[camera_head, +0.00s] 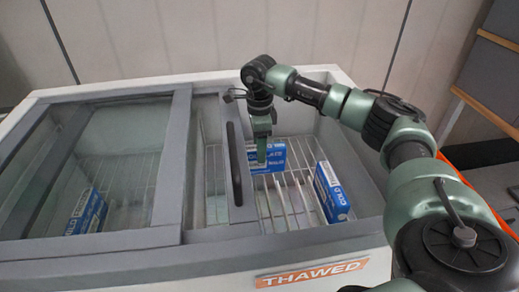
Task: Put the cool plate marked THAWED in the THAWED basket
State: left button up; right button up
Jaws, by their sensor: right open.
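A blue and white cold plate box (277,152) stands at the back of the open right compartment, partly hidden by my right gripper. A second blue and white cold plate (332,190) leans at the right side of that compartment. A third (87,211) shows through the glass on the left. I cannot read a THAWED mark on any plate. An orange THAWED label (311,274) is on the chest front below the right wire basket (283,203). My right gripper (261,152) points down, open, in front of the back plate; contact cannot be told. My left gripper is not in view.
The white chest (130,277) has a sliding glass lid with a grey frame (180,160) and a dark upright handle (234,163) close left of my right gripper. The right opening's rim bounds the gripper. Something orange (460,172) is partly hidden behind my right arm.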

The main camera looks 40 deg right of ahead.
pick_arm(q)
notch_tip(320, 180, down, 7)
jog(key=p, duration=0.1)
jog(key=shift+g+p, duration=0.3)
jog(key=shift+p, duration=0.05)
pick_arm(e)
notch_tip(320, 180, up, 11)
jog(key=shift+f, duration=0.15)
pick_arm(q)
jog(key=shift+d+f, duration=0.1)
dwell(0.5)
